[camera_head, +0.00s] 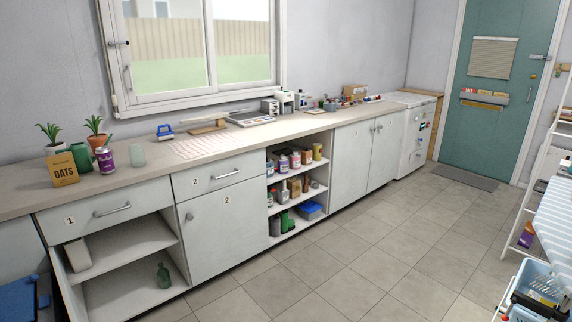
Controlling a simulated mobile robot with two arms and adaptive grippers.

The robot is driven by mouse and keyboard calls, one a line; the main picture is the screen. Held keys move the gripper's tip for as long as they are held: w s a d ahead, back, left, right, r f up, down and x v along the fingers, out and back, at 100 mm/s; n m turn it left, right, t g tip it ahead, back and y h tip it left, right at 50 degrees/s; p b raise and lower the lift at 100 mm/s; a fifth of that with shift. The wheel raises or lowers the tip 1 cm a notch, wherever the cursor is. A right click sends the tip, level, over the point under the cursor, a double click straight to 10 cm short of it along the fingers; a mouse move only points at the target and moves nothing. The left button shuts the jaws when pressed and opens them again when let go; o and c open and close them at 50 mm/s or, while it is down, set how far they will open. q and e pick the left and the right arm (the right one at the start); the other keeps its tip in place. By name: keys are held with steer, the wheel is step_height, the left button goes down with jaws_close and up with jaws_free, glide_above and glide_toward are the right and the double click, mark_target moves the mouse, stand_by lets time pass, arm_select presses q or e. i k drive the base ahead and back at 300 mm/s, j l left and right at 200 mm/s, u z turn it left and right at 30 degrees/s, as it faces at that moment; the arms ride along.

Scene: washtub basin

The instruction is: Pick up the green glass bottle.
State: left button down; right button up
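A small green glass bottle (163,276) stands upright on the bottom shelf of the open left cabinet (130,290), under drawer 1. Its narrow neck points up, and bare shelf surrounds it. Neither of my grippers can be made out in the head view, so their state is hidden.
Drawer 1 (100,211) and the upper shelf (125,241) lie above the bottle, and the closed door 2 (227,228) is to its right. The long counter (220,148) carries plants, an OATS box (62,169) and cans. The tiled floor (330,270) in front is mostly clear. A blue basket (540,290) is at right.

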mark_target(163, 275)
steer(key=i+u, duration=0.15)
steer(key=i, duration=0.3)
steer(key=i+l+u, duration=0.15)
steer(key=i, duration=0.25)
steer(key=i+l+u, duration=0.15)
steer(key=i, duration=0.3)
